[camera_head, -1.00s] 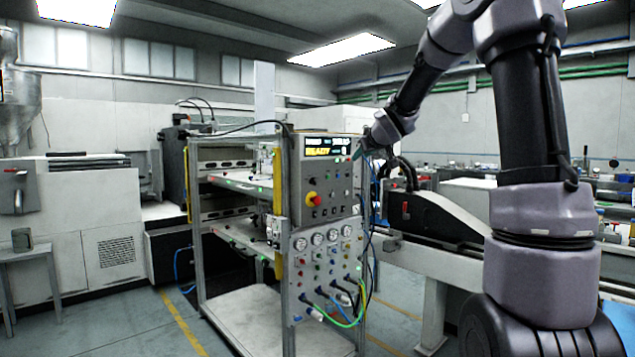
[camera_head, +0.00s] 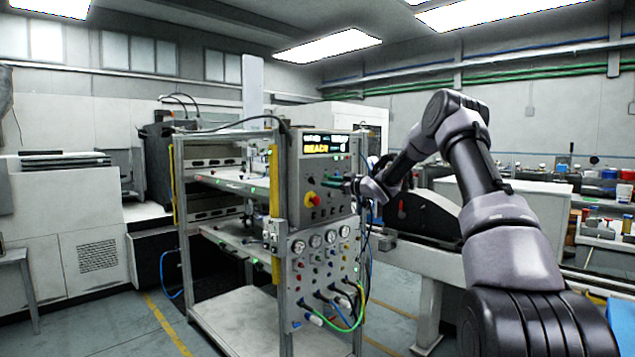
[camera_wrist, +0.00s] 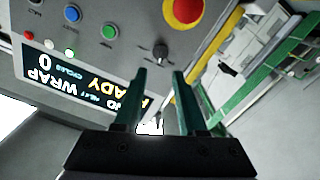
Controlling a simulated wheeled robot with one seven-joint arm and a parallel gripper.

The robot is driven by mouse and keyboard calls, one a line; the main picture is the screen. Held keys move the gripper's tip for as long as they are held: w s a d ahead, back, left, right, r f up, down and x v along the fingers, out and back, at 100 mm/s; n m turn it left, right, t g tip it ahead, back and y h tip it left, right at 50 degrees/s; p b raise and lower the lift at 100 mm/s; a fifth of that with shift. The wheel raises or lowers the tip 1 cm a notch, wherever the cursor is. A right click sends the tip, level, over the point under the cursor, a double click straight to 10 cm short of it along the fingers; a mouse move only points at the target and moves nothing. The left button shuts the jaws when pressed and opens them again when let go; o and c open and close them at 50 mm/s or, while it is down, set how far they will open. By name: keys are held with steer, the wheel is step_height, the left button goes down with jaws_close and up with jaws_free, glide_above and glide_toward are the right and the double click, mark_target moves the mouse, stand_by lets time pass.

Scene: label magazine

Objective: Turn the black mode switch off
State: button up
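The black mode switch (camera_wrist: 160,52) is a small rotary knob on the grey control panel. In the wrist view it sits just beyond my fingertips, in line with the gap between them. My gripper (camera_wrist: 160,73) is open and nothing is between its green fingers. In the head view my gripper (camera_head: 336,182) is at the front of the control panel (camera_head: 325,212), right of the red button. I cannot tell whether a finger touches the knob, and the switch's setting is not clear.
A red emergency button with a yellow collar (camera_wrist: 183,10) is close to the switch. Green (camera_wrist: 109,31), blue, white and red buttons and a lit display (camera_wrist: 80,80) share the panel. Cables (camera_head: 345,312) hang from the lower panel.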

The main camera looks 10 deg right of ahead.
mark_target(312, 180)
steer(key=x, duration=0.7)
jaws_close()
